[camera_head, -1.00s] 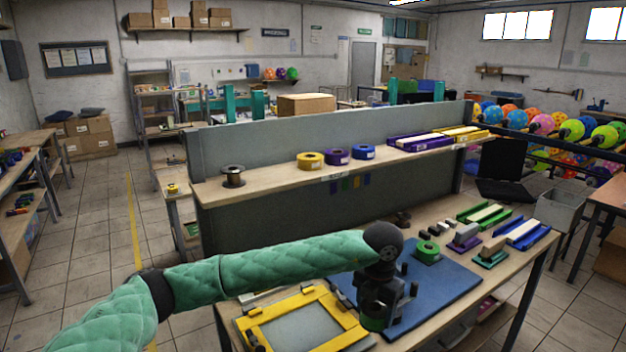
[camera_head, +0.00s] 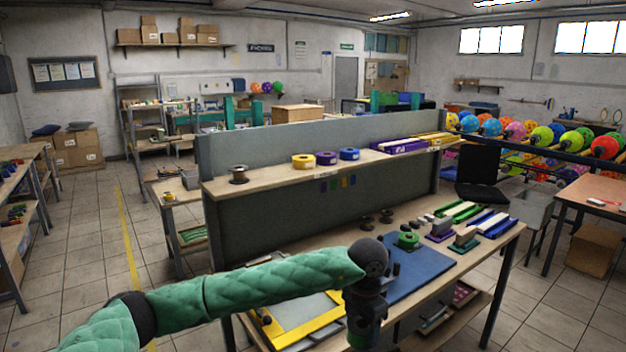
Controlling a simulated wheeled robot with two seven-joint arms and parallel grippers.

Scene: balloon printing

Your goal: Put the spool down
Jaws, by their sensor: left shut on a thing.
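My left gripper (camera_head: 364,338) hangs pointing down at the front edge of the workbench, below the dark wrist. It is shut on the spool, of which only a dark green part (camera_head: 361,341) shows low at the fingers. My gripper hides most of it. A green roll (camera_head: 408,241) lies on the blue mat (camera_head: 425,270), behind and to the right of my gripper, apart from it. My right gripper is not in view.
The bench shelf (camera_head: 275,178) carries a dark spool (camera_head: 238,174), a yellow roll (camera_head: 305,161), a purple roll (camera_head: 326,158) and a blue roll (camera_head: 349,154). A yellow frame (camera_head: 318,329) lies at the bench's left front. Coloured trays (camera_head: 490,224) occupy its right end. The mat's right part is clear.

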